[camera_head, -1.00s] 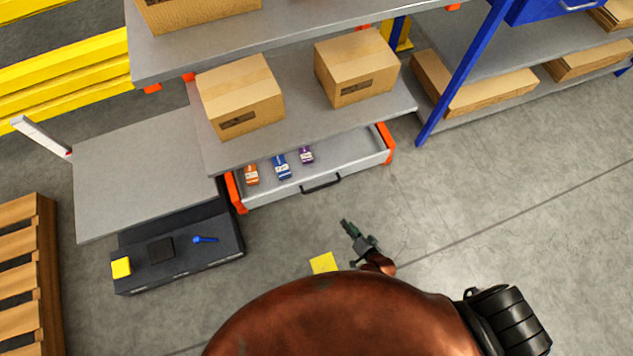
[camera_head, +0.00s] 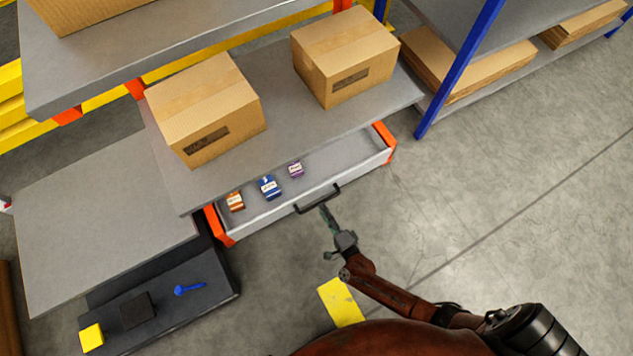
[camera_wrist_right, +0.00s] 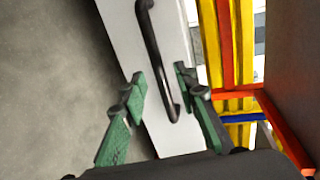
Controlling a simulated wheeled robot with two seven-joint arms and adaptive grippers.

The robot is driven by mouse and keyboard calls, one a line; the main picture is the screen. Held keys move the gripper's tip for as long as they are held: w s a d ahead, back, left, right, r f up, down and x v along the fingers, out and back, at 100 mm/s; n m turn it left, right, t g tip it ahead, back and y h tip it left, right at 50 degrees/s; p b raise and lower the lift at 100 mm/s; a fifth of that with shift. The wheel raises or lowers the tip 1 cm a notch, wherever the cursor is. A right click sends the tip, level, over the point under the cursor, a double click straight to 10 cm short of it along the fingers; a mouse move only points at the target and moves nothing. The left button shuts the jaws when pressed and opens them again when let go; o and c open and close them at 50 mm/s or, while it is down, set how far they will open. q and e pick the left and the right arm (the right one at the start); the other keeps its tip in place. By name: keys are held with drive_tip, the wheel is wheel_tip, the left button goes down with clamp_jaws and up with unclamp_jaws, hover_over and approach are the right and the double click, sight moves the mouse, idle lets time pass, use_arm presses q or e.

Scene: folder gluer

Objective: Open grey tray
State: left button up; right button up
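The grey tray (camera_head: 345,168) is a drawer under the lower shelf, standing partly out. It holds an orange box (camera_head: 235,202), a blue box (camera_head: 269,187) and a purple box (camera_head: 296,170). A dark handle (camera_head: 318,200) is on its front; in the right wrist view the handle (camera_wrist_right: 152,45) runs up from between the fingers. My right gripper (camera_head: 325,212) is close to the handle. In the right wrist view its green fingers (camera_wrist_right: 160,88) are apart, one on each side of the handle's lower end, with gaps showing. My left gripper is not seen.
Cardboard boxes (camera_head: 205,108) stand on the shelf above the tray. A dark bench (camera_head: 215,275) with a blue item and a yellow block (camera_head: 91,337) is at left. A yellow floor patch (camera_head: 341,302) lies below. Floor right of the tray is clear.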

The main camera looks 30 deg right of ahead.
drive_tip(key=shift+b+x, duration=0.7)
drive_tip(key=shift+x, duration=1.6)
drive_tip(key=shift+c, duration=0.7)
drive_tip(key=shift+f, duration=0.1)
clamp_jaws()
